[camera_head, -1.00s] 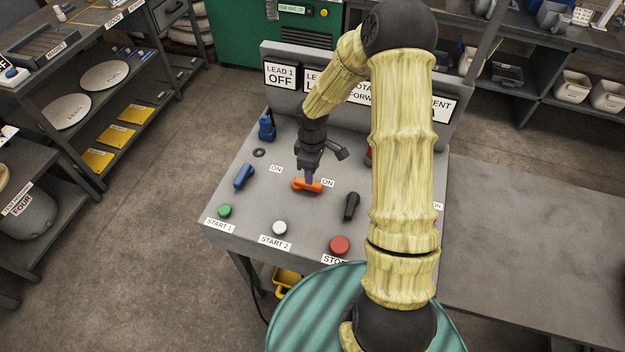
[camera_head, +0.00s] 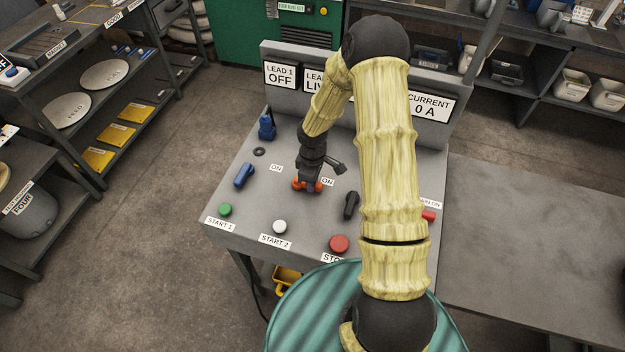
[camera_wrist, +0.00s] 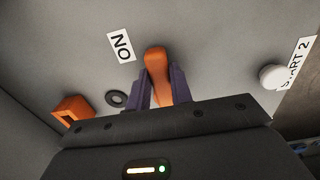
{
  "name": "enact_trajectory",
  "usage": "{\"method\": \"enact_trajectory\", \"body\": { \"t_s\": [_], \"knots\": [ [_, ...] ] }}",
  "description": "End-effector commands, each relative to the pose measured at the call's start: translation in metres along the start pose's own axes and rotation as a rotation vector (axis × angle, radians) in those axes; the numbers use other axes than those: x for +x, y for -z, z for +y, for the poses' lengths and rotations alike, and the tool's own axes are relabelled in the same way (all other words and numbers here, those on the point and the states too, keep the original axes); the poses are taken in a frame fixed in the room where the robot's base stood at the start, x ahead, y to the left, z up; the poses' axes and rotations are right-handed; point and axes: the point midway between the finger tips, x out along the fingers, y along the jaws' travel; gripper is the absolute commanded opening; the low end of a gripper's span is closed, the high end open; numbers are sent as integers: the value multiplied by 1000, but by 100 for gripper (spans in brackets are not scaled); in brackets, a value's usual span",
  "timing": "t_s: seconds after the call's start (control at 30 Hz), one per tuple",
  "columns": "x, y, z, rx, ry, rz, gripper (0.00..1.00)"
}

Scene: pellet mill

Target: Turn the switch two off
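The switch with the orange handle (camera_head: 320,185) is the middle one on the grey sloping panel, beside an "ON" label (camera_head: 327,182). My gripper (camera_head: 308,184) is down at it and covers much of it in the head view. In the wrist view, the orange handle (camera_wrist: 157,68) lies between the two purple fingertips of my gripper (camera_wrist: 160,88). The fingers are close to its sides, but whether they press on it is not clear. A display reading "LEAD 1 OFF" (camera_head: 280,75) is visible; the one beside it shows "LEA" and "LI", the rest hidden by my arm.
A blue switch (camera_head: 243,175) is to the left and a black switch (camera_head: 351,205) to the right. Green (camera_head: 225,210), white (camera_head: 280,227) and red (camera_head: 339,243) buttons line the front edge. A display reads "CURRENT 0 A" (camera_head: 428,105). A bare grey table (camera_head: 540,240) stands at right.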

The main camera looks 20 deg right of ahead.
Motion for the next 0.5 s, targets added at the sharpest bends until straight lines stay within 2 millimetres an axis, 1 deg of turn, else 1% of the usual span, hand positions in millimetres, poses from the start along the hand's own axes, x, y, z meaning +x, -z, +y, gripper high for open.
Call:
{"method": "enact_trajectory", "body": {
  "t_s": [0.27,0.5],
  "knots": [
    [0,0,0,8,0,0,0],
    [1,0,-3,73,-2,-1,0]
  ]
}}
